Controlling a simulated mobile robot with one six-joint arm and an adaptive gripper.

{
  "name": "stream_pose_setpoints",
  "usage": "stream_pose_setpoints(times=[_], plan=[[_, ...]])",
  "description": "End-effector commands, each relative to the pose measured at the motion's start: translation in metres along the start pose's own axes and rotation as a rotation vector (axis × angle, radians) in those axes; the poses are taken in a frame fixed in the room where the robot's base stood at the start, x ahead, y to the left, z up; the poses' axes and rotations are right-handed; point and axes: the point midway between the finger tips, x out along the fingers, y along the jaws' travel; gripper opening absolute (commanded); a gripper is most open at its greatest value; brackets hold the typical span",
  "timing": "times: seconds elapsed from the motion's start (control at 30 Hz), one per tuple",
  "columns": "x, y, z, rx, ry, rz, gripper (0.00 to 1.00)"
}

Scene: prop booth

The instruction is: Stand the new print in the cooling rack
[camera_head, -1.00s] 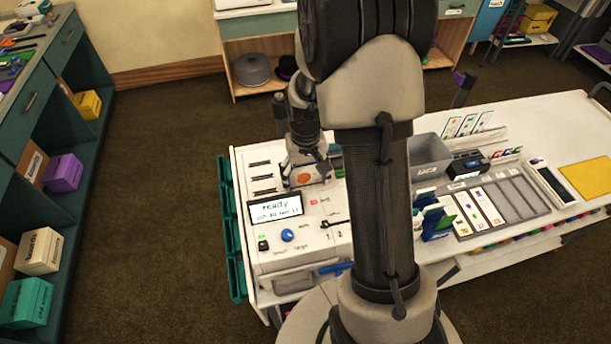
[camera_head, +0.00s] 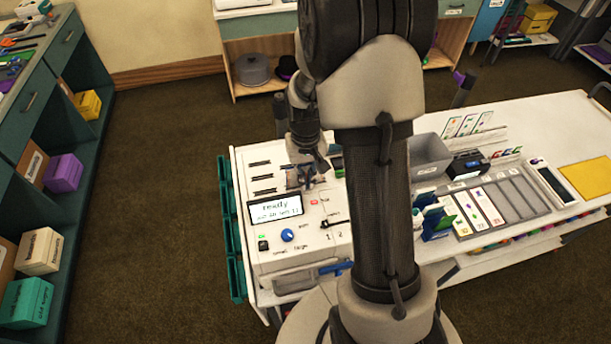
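My gripper (camera_head: 312,172) is over the right part of the white printer console (camera_head: 270,240), whose screen (camera_head: 275,208) reads "ready". Its fingertips are small and partly hidden by my own arm, so I cannot tell whether they hold anything. A small brownish patch (camera_head: 297,179) shows just beneath the gripper; I cannot tell whether it is the new print. Several pale printed cards (camera_head: 467,125) stand at the table's back. I cannot tell which holder is the cooling rack.
A grey bin (camera_head: 428,155) and a black device (camera_head: 467,165) stand right of my arm. A grey tray (camera_head: 520,198) has several card compartments, some empty. A yellow sheet (camera_head: 588,178) lies at the far right. My arm hides the table's middle.

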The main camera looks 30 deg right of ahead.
Motion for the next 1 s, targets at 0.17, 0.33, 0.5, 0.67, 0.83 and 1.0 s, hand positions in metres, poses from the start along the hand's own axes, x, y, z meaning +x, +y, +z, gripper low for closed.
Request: stream_pose_setpoints(times=[0.17, 0.33, 0.5, 0.67, 0.83, 1.0], plan=[[0.0, 0.0, 0.0, 0.0, 0.0, 0.0, 0.0], [0.0, 0.0, 0.0, 0.0, 0.0, 0.0, 0.0], [0.0, 0.0, 0.0, 0.0, 0.0, 0.0, 0.07], [0.0, 0.0, 0.0, 0.0, 0.0, 0.0, 0.17], [0.0, 0.0, 0.0, 0.0, 0.0, 0.0, 0.29], [0.0, 0.0, 0.0, 0.0, 0.0, 0.0, 0.4]])
